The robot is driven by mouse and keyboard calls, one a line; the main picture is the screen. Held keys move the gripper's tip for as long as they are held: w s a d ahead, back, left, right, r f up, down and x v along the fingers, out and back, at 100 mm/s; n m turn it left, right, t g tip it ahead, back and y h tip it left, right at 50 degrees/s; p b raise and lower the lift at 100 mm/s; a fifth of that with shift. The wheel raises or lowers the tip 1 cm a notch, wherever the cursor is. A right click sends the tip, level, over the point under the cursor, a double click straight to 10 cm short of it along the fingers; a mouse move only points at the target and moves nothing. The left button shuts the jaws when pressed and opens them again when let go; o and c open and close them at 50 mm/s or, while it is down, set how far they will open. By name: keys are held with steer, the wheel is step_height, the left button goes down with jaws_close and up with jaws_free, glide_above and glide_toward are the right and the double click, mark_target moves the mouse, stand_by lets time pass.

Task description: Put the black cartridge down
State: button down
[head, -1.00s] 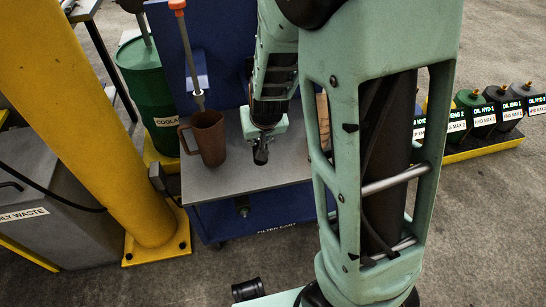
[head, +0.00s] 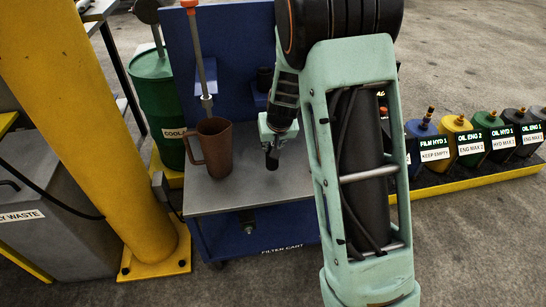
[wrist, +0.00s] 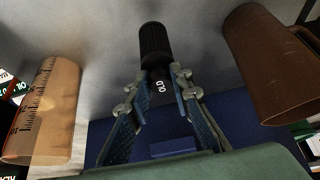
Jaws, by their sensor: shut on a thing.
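My gripper (head: 270,146) points down over the grey top of the filter cart (head: 232,200). In the wrist view my gripper (wrist: 156,92) is shut on the black cartridge (wrist: 155,42), a ribbed dark cylinder with white lettering that seems to read "OLD". The cartridge (head: 272,163) hangs below the fingers in the head view. I cannot tell whether its lower end touches the cart top. A brown jug (head: 216,150) stands left of the gripper; it also shows at the right of the wrist view (wrist: 268,65).
An amber measuring cup (wrist: 45,108) stands on the cart in the wrist view; my arm hides it in the head view. A blue back panel (head: 235,60) rises behind. A yellow post (head: 90,120) is at left, labelled oil containers (head: 467,140) at right. Bare cart top lies in front.

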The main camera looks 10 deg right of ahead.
steer(key=shift+w+d+f, duration=0.1)
steer(key=shift+w+f, duration=0.25)
steer(key=shift+f, duration=0.15)
steer(key=shift+w+f+b, duration=0.15)
steer(key=shift+f+b, duration=0.6)
steer(key=shift+f, duration=0.85)
steer(key=shift+f, duration=0.2)
steer(key=c, duration=1.7)
jaws_free()
steer(key=shift+c, duration=0.2)
